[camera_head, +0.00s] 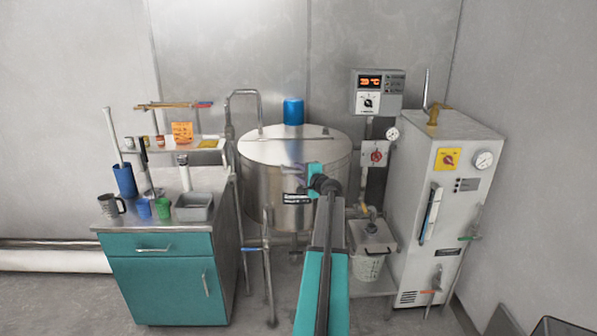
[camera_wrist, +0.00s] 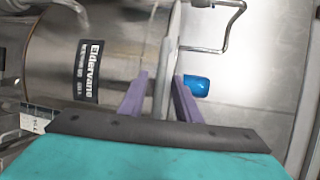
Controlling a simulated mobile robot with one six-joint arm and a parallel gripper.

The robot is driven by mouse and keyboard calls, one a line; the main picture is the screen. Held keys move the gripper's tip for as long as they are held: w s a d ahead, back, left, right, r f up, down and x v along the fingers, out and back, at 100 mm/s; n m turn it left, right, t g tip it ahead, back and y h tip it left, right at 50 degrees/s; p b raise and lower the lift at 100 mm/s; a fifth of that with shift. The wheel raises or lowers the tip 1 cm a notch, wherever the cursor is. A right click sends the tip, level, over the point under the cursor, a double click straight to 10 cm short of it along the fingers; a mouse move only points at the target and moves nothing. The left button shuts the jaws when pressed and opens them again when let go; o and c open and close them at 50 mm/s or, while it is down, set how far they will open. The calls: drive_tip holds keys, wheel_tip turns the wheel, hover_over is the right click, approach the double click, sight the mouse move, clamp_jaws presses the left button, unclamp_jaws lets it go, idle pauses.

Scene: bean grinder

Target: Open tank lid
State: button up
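The steel tank (camera_head: 262,190) stands against the back wall with its round flat lid (camera_head: 268,150) down on top. A blue cylinder (camera_head: 293,111) rises at the back of the lid. My gripper (camera_head: 292,172) is at the tank's front right, near the lid's rim. In the wrist view the purple fingers of my gripper (camera_wrist: 161,76) are apart. A pale grey edge, seemingly the lid's rim (camera_wrist: 165,90), lies between them, with a gap on the left. I cannot tell whether the right finger touches it. The tank wall (camera_wrist: 120,40) with its black label is on the left.
A teal cabinet (camera_head: 162,275) with a sink, mugs and cups stands left of the tank. A white boiler unit (camera_head: 425,200) stands right. A control box (camera_head: 378,92) hangs on the wall behind. A white bucket (camera_head: 370,262) is low, beside my arm.

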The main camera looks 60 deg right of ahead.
drive_tip(key=shift+w+d, duration=0.2)
drive_tip(key=shift+w, duration=0.1)
drive_tip(key=shift+a, duration=0.1)
clamp_jaws()
